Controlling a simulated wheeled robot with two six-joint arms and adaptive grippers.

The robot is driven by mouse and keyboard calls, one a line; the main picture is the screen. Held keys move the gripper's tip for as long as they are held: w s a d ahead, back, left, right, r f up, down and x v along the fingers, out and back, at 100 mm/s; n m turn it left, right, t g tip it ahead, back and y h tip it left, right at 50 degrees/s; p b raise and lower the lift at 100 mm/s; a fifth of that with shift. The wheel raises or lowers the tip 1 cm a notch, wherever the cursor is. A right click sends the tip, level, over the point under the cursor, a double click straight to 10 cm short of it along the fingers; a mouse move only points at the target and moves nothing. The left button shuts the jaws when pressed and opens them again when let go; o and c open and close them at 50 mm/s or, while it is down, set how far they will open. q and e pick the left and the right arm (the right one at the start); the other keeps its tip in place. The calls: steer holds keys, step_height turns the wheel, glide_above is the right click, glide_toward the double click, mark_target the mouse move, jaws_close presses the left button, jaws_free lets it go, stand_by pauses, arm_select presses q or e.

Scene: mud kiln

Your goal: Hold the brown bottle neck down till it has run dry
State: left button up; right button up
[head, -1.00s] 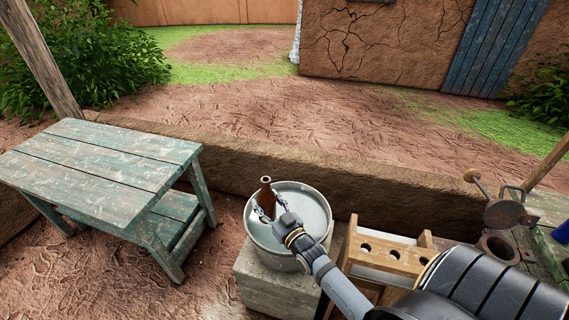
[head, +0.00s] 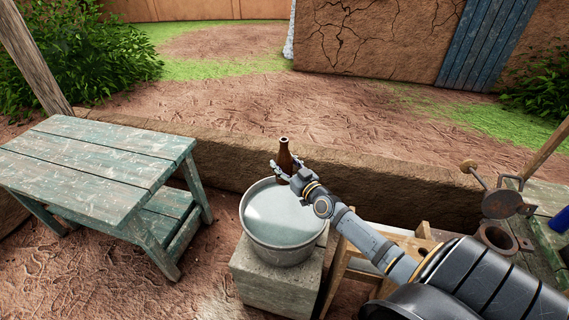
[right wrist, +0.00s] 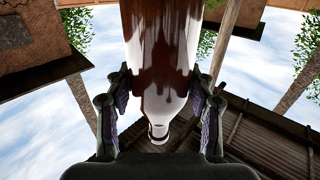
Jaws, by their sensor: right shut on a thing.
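The brown bottle (head: 285,156) stands neck up in the head view, above the far rim of a metal bucket (head: 263,240) filled with pale liquid. My right gripper (head: 285,175) is shut around its lower part. In the right wrist view the bottle (right wrist: 160,50) sits between the two fingers of the gripper (right wrist: 158,108), with its neck towards the picture's bottom; its glass shows brown and pale glossy patches. No stream from its mouth is visible. My left gripper is not in view.
The bucket stands on a stone block (head: 275,286). A wooden rack (head: 424,232) is partly hidden behind my right arm. A worn green bench (head: 90,165) is at left, a low mud wall (head: 370,185) behind. Rusty metal tools (head: 500,200) are at right.

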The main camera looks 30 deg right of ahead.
steer(key=shift+f+b, duration=0.35)
steer(key=shift+f, duration=0.35)
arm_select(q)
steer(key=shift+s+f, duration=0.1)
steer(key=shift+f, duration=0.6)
arm_select(e)
steer(key=shift+r, duration=0.1)
steer(key=m, duration=0.3)
steer(key=shift+m, duration=0.3)
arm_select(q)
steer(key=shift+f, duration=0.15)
arm_select(e)
steer(key=m, duration=0.4)
steer(key=shift+m, duration=0.3)
steer(key=m, duration=0.4)
steer(key=shift+b, duration=0.3)
steer(key=m, duration=0.3)
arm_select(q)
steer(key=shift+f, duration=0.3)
